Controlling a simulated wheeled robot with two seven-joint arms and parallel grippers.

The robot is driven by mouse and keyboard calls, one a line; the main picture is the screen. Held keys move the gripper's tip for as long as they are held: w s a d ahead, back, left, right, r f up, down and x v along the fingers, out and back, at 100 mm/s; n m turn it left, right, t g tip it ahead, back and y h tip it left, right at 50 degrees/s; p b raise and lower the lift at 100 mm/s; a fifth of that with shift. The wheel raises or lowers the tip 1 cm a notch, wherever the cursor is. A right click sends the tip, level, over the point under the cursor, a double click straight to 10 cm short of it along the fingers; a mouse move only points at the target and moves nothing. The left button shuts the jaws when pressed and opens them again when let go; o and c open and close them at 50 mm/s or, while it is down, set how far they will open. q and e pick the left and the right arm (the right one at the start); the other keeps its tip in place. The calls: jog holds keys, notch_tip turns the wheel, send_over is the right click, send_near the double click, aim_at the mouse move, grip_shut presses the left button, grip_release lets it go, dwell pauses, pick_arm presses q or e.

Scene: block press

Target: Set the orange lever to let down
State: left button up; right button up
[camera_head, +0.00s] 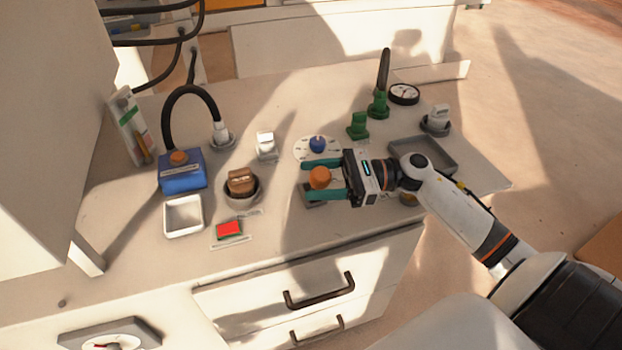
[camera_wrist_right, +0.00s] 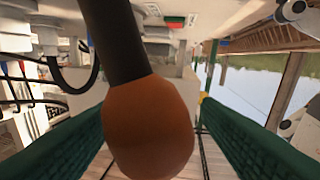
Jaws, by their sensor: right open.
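The orange lever's round knob (camera_head: 320,177) stands over the bench, right of the middle in the head view. In the right wrist view the orange knob (camera_wrist_right: 150,128) is large and close, on a dark rod. My right gripper (camera_head: 322,179) reaches in from the right with its two green fingers on either side of the knob. It is open, and whether a finger touches the knob I cannot tell. In the right wrist view the fingers stand apart at both sides. The lever's base is partly hidden by the gripper. My left gripper is not in view.
Behind the gripper are a blue knob on a white dial (camera_head: 318,144) and green fittings (camera_head: 358,126). Left of it are a red button (camera_head: 229,230), a cup holding a brown block (camera_head: 242,184), a white tray (camera_head: 183,232) and a blue box (camera_head: 182,172). A grey tray (camera_head: 447,150) lies behind my right arm.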

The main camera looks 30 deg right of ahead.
jog(key=v, duration=0.5)
jog(key=shift+s+d, duration=0.1)
jog(key=shift+d, duration=0.05)
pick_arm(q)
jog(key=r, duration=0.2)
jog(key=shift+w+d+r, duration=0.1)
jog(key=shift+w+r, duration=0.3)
pick_arm(e)
jog(key=shift+s+d, duration=0.15)
jog(key=shift+d, duration=0.1)
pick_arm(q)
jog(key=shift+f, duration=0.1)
